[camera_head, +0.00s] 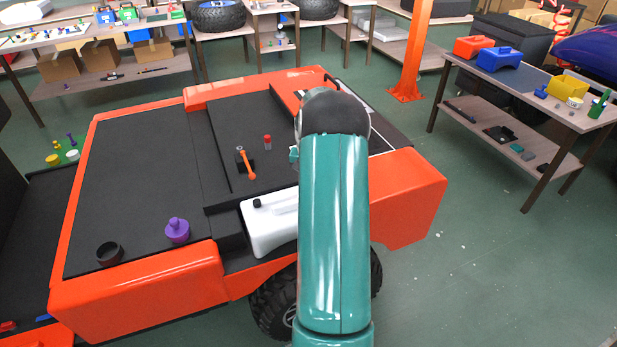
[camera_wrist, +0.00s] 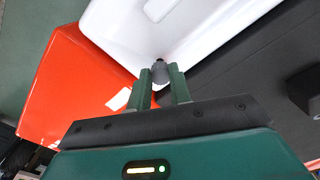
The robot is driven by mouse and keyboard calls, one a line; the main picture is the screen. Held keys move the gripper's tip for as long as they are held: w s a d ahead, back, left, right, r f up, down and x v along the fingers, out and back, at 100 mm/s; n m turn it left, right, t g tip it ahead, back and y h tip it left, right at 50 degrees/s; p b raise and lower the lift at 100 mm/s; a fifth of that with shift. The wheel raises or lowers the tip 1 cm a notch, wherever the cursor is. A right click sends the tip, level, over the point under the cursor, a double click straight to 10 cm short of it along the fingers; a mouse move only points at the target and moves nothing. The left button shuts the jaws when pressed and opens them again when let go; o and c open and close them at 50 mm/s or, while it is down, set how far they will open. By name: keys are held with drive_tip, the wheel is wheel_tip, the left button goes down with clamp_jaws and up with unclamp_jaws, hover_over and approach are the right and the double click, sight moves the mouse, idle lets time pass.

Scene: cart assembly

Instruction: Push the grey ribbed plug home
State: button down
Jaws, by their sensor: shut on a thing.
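In the wrist view, my gripper (camera_wrist: 160,80) has its two green fingers closed on the grey ribbed plug (camera_wrist: 160,68). The plug's far end is at the white tank (camera_wrist: 205,28); how deep it sits, or whether it touches, I cannot tell. In the head view the same white tank (camera_head: 268,230) lies in the orange-edged cart (camera_head: 135,285), with a black cap (camera_head: 257,203) at its left end. My teal arm covers the tank's right part, and hides the plug and fingertips there.
On the cart's black deck are a purple knob (camera_head: 177,230), a dark ring (camera_head: 109,253), an orange-handled lever (camera_head: 246,164) and a small red-topped piece (camera_head: 267,142). A side table (camera_head: 548,105) stands at the right. The green floor between is clear.

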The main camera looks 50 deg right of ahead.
drive_tip(key=shift+f, duration=0.55)
drive_tip(key=shift+f, duration=0.4)
drive_tip(key=shift+f, duration=0.15)
drive_tip(key=c, duration=1.2)
unclamp_jaws()
wheel_tip(320, 180, up, 14)
drive_tip(key=shift+f, duration=0.1)
